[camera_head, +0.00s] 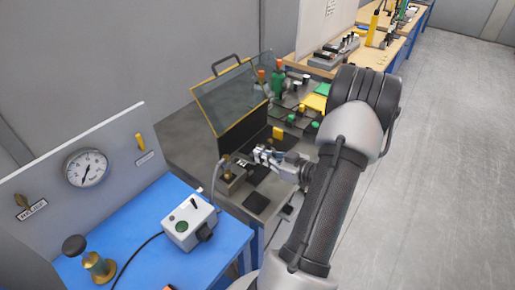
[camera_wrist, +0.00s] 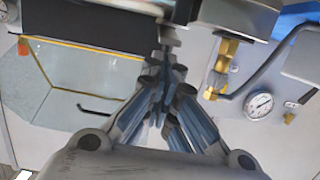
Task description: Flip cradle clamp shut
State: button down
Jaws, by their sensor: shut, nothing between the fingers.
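A small metal fixture (camera_head: 232,178) with brass-coloured parts stands at the near left of the grey bench; it appears to be the cradle. I cannot clearly make out its clamp or that part's angle. My gripper (camera_head: 258,153) is shut and empty, its tips just right of and slightly above the fixture. In the wrist view my fingertips (camera_wrist: 165,58) are together below a grey block (camera_wrist: 195,12), and a brass fitting (camera_wrist: 224,58) hangs to their right. I cannot tell whether the tips touch the block.
A yellow-edged clear guard (camera_head: 228,98) with a black handle stands tilted behind the fixture. A blue bench (camera_head: 215,262) at left carries a switch box (camera_head: 188,222), a brass stamp-like tool (camera_head: 97,266) and a gauge panel (camera_head: 112,150). Green and yellow parts lie farther back. Open floor (camera_head: 430,150) is at right.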

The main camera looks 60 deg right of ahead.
jog(key=shift+s+a+f+b, duration=0.1)
jog(key=shift+s+f+b, duration=0.15)
jog(key=shift+f, duration=0.8)
jog(key=shift+s+f+b, duration=0.1)
jog(key=shift+s+f, duration=0.2)
jog(key=shift+f, duration=0.75)
jog(key=shift+s, duration=0.1)
jog(key=v, duration=1.1)
jog(key=shift+s, duration=0.4)
jog(key=shift+a, duration=0.1)
